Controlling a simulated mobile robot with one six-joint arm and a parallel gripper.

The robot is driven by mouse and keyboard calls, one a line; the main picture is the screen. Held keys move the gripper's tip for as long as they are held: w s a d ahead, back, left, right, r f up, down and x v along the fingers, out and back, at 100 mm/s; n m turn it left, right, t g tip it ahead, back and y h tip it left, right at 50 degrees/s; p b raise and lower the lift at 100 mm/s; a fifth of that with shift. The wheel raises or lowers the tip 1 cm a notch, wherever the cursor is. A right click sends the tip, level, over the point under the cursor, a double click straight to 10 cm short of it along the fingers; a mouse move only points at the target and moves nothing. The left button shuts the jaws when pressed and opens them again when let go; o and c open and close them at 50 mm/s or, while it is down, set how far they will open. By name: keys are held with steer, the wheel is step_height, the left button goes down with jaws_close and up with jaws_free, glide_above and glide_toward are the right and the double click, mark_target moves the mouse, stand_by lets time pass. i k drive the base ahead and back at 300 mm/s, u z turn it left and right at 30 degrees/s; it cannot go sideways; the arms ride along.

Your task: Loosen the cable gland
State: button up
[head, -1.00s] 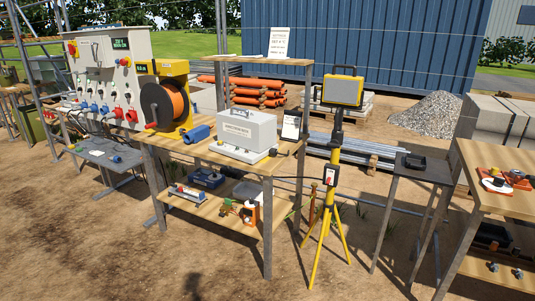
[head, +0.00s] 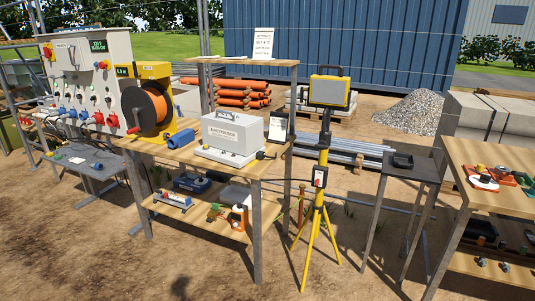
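A grey junction box (head: 232,131) with a handle on top sits on a pale base plate (head: 228,155) on the wooden workbench (head: 185,152). A small dark fitting (head: 260,155) shows at the box's lower right, at the edge of the base; it may be the cable gland, but it is too small to tell. A blue cylindrical thing (head: 181,138) lies left of the box. My gripper is not in view.
A yellow tripod work light (head: 322,170) stands just right of the bench. An orange cable reel (head: 147,108) and a socket panel (head: 88,75) are at left. A small grey table (head: 409,168) and another wooden bench (head: 480,160) stand right. Bare ground lies in front.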

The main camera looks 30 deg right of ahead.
mark_target(260, 154)
steer(key=i, duration=0.9)
steer(key=u, duration=0.05)
